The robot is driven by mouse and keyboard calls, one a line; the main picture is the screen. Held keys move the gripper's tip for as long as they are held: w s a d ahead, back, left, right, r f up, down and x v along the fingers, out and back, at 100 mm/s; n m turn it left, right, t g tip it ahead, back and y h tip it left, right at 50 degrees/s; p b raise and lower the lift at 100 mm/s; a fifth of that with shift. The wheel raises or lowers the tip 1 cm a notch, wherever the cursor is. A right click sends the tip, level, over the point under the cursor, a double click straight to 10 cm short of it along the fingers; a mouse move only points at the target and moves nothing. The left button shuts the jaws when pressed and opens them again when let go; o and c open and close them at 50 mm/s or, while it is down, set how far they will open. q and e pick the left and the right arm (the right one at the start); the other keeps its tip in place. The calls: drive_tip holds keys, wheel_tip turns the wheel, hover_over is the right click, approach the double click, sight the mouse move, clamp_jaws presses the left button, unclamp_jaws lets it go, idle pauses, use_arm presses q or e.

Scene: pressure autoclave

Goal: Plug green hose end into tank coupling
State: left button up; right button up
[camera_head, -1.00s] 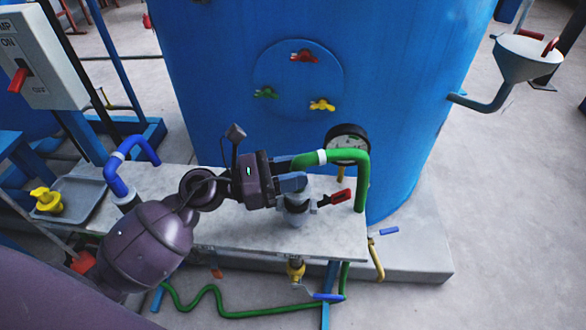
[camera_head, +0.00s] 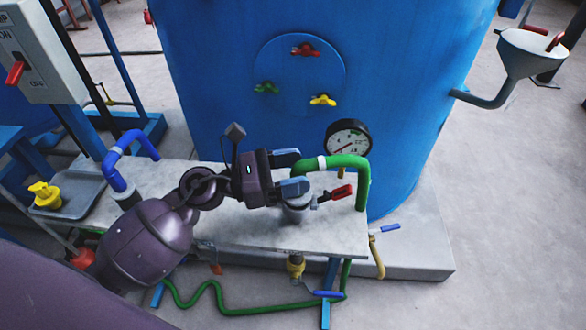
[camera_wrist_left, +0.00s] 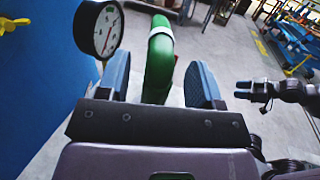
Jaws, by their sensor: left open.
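The green hose (camera_head: 345,162) arches over the right part of the bench, with a white band near its left end. Its end lies by my left gripper (camera_head: 294,172), partly hidden. My left gripper is open, one finger on each side of the hose end; the wrist view shows the green hose (camera_wrist_left: 159,62) between the parted fingers. A grey coupling (camera_head: 296,212) with a red lever (camera_head: 341,192) stands on the bench just below. The finger hides the joint, so I cannot tell whether the hose is seated. My right gripper (camera_wrist_left: 245,90) shows small in the wrist view, jaws apart.
The blue tank (camera_head: 210,110) stands close behind, with a pressure gauge (camera_head: 348,138) beside the hose. A blue hose (camera_head: 113,175) and a tray (camera_head: 85,193) with a yellow fitting (camera_head: 44,195) are at the left. Valves hang below the bench front; floor to the right is clear.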

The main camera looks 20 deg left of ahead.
use_arm(q)
drive_tip(key=shift+f, duration=0.1)
use_arm(e)
drive_tip(key=shift+a, duration=0.1)
use_arm(q)
drive_tip(key=shift+a, duration=0.1)
drive_tip(key=b+v, duration=0.1)
drive_tip(key=v, duration=0.9)
drive_tip(key=shift+s+a, duration=0.2)
drive_tip(key=shift+a, duration=0.05)
use_arm(e)
drive_tip(key=shift+w, duration=0.55)
drive_tip(key=shift+a, duration=0.15)
